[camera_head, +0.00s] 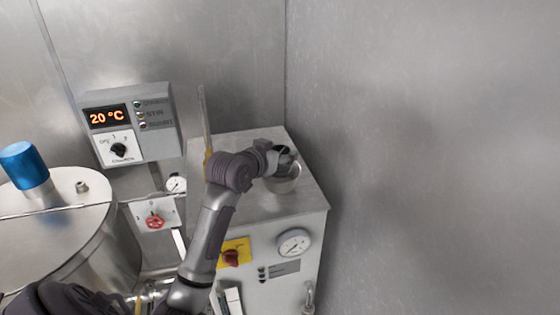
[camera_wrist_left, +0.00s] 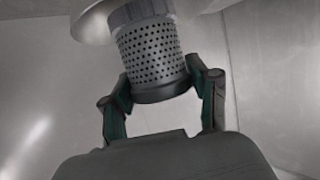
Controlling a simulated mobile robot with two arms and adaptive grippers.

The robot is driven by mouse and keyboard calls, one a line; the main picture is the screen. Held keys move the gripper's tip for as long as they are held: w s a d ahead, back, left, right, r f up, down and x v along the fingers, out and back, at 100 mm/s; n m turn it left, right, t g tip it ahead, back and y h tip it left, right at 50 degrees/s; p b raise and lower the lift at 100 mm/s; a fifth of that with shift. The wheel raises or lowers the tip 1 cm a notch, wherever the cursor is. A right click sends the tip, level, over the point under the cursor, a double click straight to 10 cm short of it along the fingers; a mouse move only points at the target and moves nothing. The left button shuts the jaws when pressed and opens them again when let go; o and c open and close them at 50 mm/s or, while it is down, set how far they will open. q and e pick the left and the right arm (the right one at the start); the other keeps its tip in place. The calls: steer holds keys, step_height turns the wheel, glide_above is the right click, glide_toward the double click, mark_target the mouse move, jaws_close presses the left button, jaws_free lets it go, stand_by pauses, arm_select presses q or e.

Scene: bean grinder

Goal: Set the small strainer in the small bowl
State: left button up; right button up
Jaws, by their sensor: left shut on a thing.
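The small strainer (camera_wrist_left: 152,55) is a dark perforated metal cylinder in the left wrist view. My left gripper (camera_wrist_left: 161,90) is shut on it, with one finger on each side of its lower end in that view. In the head view my left gripper (camera_head: 284,159) is over the cabinet top at the small bowl (camera_head: 285,183), a shiny round metal bowl partly hidden by the gripper. A pale rim, likely the bowl's (camera_wrist_left: 92,24), shows beside the strainer's upper end in the wrist view. I cannot tell whether strainer and bowl touch. My right gripper is not in view.
The metal cabinet (camera_head: 309,203) carries a gauge (camera_head: 293,243) and a red switch (camera_head: 231,257) on its front. A steel wall stands close on the right. A large vessel (camera_head: 50,235) and a control box (camera_head: 130,124) are on the left.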

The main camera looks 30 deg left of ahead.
mark_target(280, 166)
arm_select(q)
steer(key=shift+w+a+f, duration=0.1)
steer(key=shift+a+f, duration=0.05)
step_height(280, 166, down, 3)
steer(key=shift+f+p, duration=0.1)
steer(key=shift+p, duration=0.75)
steer(key=shift+f, duration=0.3)
steer(key=shift+f, duration=0.2)
steer(key=o, duration=1)
steer(key=shift+r, duration=0.1)
steer(key=shift+r, duration=0.1)
